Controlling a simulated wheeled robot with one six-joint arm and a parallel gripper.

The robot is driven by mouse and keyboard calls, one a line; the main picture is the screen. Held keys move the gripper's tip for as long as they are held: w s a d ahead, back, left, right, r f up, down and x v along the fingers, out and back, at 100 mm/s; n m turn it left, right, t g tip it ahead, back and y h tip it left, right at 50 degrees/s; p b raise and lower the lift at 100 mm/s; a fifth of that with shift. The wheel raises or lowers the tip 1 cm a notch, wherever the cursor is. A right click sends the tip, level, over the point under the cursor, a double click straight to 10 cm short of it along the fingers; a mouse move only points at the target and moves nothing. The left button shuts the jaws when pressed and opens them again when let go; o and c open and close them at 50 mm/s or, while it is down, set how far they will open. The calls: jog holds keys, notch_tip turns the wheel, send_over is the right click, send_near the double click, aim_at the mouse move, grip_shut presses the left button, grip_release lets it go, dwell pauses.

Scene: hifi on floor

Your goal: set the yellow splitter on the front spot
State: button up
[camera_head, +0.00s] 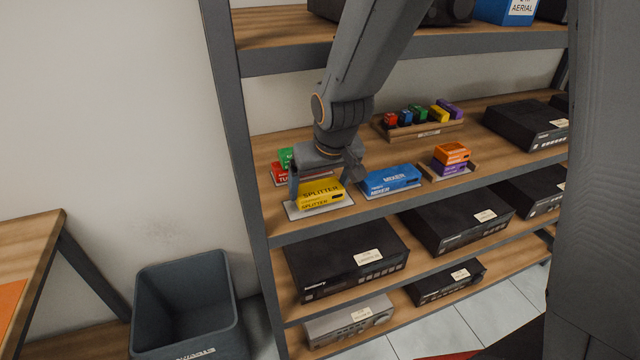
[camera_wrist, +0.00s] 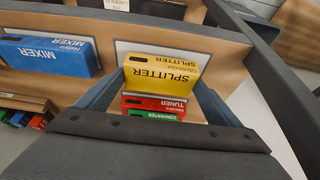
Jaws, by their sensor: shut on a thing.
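The yellow splitter (camera_head: 320,194) is at the left front of the middle shelf, over a white spot (camera_head: 301,212) near the shelf's front edge. It looks upright and at or very close to the spot; I cannot tell whether it touches. My gripper (camera_head: 322,181) comes down from above and is shut on the splitter, one finger at each side. In the wrist view the splitter (camera_wrist: 160,73) shows between the two fingers, with the pale spot (camera_wrist: 125,48) around it.
A red tuner (camera_head: 280,173) and a green converter (camera_head: 286,157) stand behind the splitter. A blue mixer (camera_head: 391,179) is just to the right. Farther right are an orange box (camera_head: 452,153) and a purple box (camera_head: 449,168). The upper shelf (camera_head: 275,25) is above; a bin (camera_head: 185,300) stands lower left.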

jog(key=shift+f, duration=0.55)
dwell(0.4)
jog(key=o, duration=1)
jog(key=shift+b+v, duration=0.75)
jog(key=shift+v, duration=3.2)
jog(key=shift+w, duration=0.1)
jog(key=s+d+f+m+g, duration=0.1)
jog(key=s+d+f, duration=0.1)
jog(key=s+d, duration=0.1)
jog(key=s+d+f+m+g, duration=0.1)
jog(key=s+d+f, duration=0.2)
jog(key=d, duration=0.3)
jog(key=s+d+f+m+g+h, duration=0.1)
jog(key=s+d+f, duration=0.1)
jog(key=s+d, duration=0.3)
jog(key=shift+s+f, duration=0.15)
jog(key=shift+s, duration=0.1)
